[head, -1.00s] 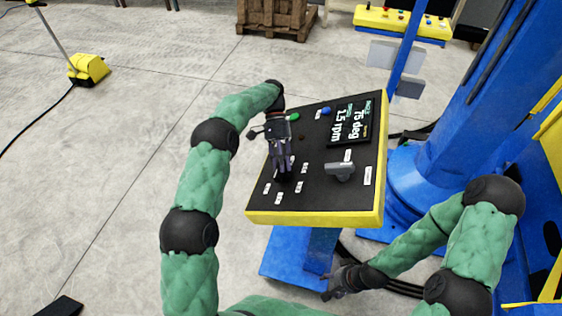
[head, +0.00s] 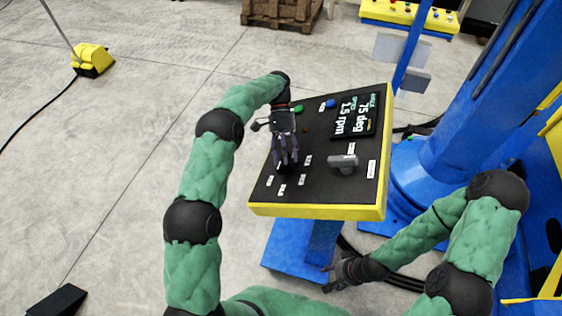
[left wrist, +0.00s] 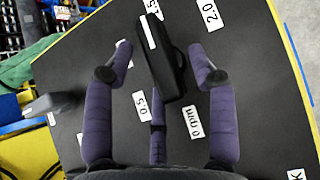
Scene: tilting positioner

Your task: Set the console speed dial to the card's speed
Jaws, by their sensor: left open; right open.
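The console (head: 330,205) is a black sloped panel with a yellow rim. Its screen (head: 356,115) reads 75 deg and 1.5 rpm. The speed dial (left wrist: 170,65) is a black bar knob with a white line at its upper end. That line points towards a partly cut-off label ending in .5 (left wrist: 152,7), between a hidden-text label and 2.0. My left gripper (head: 286,160) is open over the dial, its fingers (left wrist: 165,75) on either side with visible gaps. In the head view it mostly hides the dial. My right gripper (head: 338,276) is open and empty below the console. I cannot make out a separate card.
A grey lever-like knob (head: 343,164) stands on the panel right of the dial. A green button (head: 297,108) and a blue button (head: 331,103) are near the top. A blue column (head: 440,140) rises at the right. The floor at left is mostly clear.

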